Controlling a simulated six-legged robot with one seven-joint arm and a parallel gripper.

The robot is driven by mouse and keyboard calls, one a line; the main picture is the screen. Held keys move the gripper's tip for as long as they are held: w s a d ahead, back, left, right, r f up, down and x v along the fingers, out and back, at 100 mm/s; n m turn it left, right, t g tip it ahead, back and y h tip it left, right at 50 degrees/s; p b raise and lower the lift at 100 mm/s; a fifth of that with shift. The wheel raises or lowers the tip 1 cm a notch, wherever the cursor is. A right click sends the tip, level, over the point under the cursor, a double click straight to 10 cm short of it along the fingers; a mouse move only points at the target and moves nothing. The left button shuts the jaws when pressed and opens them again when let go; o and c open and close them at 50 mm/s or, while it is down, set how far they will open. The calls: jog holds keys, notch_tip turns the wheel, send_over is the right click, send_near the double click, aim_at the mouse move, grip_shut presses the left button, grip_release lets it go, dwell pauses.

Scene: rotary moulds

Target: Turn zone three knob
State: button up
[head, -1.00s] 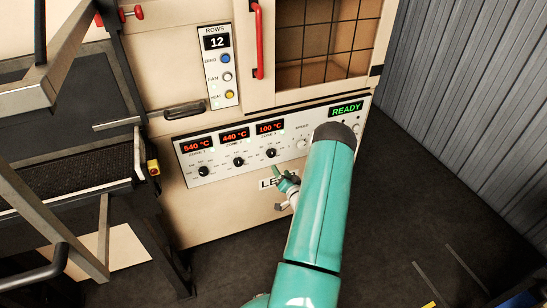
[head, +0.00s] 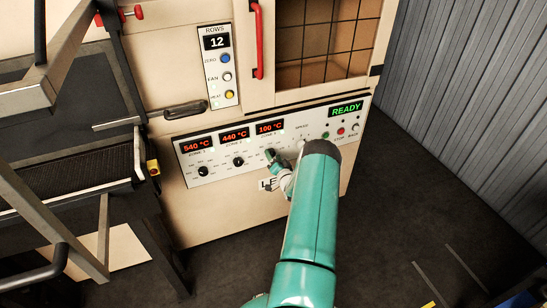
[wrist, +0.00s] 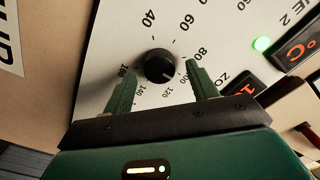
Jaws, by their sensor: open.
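The zone three knob (wrist: 160,65) is a round black dial on the white control panel, with printed numbers around it. In the wrist view it sits between the two green fingers of my gripper (wrist: 160,71), which are open with a gap on either side. In the head view my gripper (head: 275,161) is at the panel below the third display, and it mostly hides the knob. The third display (head: 270,128) reads 100 °C in red. I cannot tell how deep the fingers reach around the knob.
The zone one knob (head: 203,171) and zone two knob (head: 238,161) stand to the left under displays of 540 °C and 440 °C. A green READY display (head: 346,109) and several buttons are at the right. A door with a red handle (head: 258,40) is above.

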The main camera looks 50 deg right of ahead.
jog(key=shift+w+d, duration=0.25)
jog(key=shift+w, duration=0.1)
jog(key=c, duration=1)
jog(key=shift+a+n, duration=0.1)
jog(key=shift+n, duration=0.3)
jog(key=shift+w+a+n, duration=0.1)
jog(key=shift+a+n, duration=0.05)
jog(key=shift+n, duration=8.35)
